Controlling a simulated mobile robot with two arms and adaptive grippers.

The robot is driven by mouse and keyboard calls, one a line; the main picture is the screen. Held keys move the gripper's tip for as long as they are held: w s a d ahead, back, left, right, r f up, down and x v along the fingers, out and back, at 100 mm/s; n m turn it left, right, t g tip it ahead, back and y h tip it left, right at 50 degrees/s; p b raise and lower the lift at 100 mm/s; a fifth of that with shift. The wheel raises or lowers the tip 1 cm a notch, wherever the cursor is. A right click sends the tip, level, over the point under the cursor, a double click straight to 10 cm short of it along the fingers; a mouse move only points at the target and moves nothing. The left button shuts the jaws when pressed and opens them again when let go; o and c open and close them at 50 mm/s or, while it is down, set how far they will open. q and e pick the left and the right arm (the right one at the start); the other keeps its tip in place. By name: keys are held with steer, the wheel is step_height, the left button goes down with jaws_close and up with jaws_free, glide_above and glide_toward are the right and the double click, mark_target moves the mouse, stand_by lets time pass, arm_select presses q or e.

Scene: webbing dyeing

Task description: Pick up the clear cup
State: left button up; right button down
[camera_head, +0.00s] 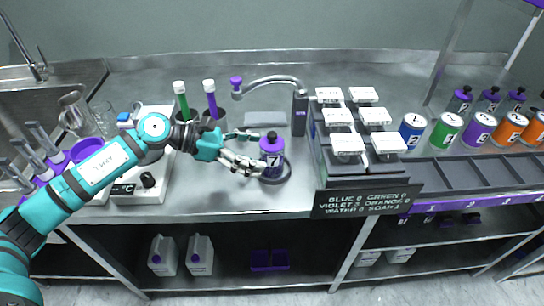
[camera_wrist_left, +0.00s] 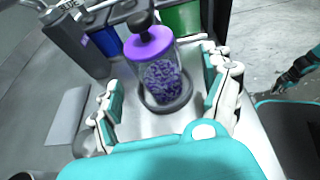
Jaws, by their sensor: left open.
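A clear cup (camera_head: 104,118) appears to stand at the far left by the sink, behind my left arm; its outline is faint. My left gripper (camera_head: 256,152) is open at a clear jar (camera_head: 272,160) with a purple lid, black knob and a label reading 7. The jar stands upright in a dark round ring (camera_head: 287,178). In the left wrist view the jar (camera_wrist_left: 162,78) holds purple bits and sits between the spread fingers of the left gripper (camera_wrist_left: 165,88). I cannot tell whether any finger touches it. A teal and dark part at the right edge may be my right gripper (camera_wrist_left: 297,70).
A steel pitcher (camera_head: 76,112) stands near the cup. A curved tap (camera_head: 298,110) is behind the jar. A rack with white lids (camera_head: 348,143) is close on its right. Several coloured cans, including a blue one (camera_head: 412,130), stand at right. The counter's front strip is clear.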

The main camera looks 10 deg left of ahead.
mark_target(272, 154)
arm_select(q)
steer(key=x, duration=0.2)
steer(key=p+x, duration=0.1)
steer(key=x, duration=0.1)
steer(key=shift+w+d+p, duration=0.2)
steer(key=shift+w+p, duration=0.1)
steer(key=shift+d+f, duration=0.15)
steer(key=shift+f, duration=0.05)
steer(key=c, duration=1.4)
arm_select(e)
steer(key=shift+s+r, duration=0.7)
steer(key=shift+r, duration=0.1)
arm_select(q)
steer(key=shift+r, duration=0.1)
